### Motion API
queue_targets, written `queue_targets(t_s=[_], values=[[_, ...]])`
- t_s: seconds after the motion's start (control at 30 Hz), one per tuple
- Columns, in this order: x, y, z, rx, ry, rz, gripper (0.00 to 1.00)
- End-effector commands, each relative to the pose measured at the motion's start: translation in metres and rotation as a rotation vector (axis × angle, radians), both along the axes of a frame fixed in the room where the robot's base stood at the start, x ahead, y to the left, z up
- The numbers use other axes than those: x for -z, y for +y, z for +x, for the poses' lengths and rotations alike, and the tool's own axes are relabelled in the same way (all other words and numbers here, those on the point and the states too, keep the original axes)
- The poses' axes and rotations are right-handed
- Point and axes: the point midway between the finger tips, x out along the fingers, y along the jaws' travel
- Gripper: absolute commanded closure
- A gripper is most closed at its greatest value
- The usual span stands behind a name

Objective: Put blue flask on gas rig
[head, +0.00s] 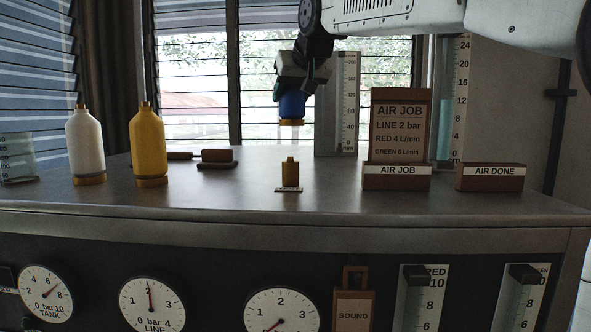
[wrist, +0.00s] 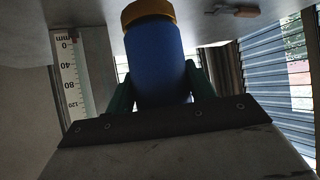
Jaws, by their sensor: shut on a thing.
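The blue flask (head: 292,106) hangs in my gripper (head: 291,88), above the bench top, with its yellow-orange band at the bottom. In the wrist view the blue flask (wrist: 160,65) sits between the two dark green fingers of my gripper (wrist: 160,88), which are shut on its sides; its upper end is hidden. A small brass fitting (head: 290,174) on a pale labelled plate stands on the bench below the flask, with a clear gap between. No part is labelled gas rig; the bench front (head: 228,250) carries gauges, including TANK (head: 46,291) and LINE (head: 151,303).
A white flask (head: 86,143) and a yellow flask (head: 146,143) stand at left. A brown block (head: 216,157) lies behind. A tall scale (head: 346,105) stands behind right of the flask. The AIR JOB sign (head: 398,128) and AIR DONE block (head: 490,178) are right. The front middle is clear.

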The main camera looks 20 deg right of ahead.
Motion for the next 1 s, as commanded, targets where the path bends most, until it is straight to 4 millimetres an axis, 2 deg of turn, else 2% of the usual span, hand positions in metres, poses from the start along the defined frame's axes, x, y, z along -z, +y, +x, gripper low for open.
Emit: queue_targets(t_s=[0.13, 0.3, 0.47, 0.7, 0.8, 1.0], values=[[0.013, -0.011, -0.002, 0.021, 0.001, 0.000, 1.00], [0.044, -0.010, -0.001, 0.019, 0.001, 0.000, 1.00], [0.059, -0.008, -0.001, 0.017, -0.001, 0.000, 1.00], [0.093, -0.008, -0.001, 0.017, 0.000, 0.000, 1.00], [0.099, -0.008, -0.001, 0.017, -0.001, 0.000, 1.00], [0.100, -0.008, -0.001, 0.017, -0.002, 0.000, 1.00]])
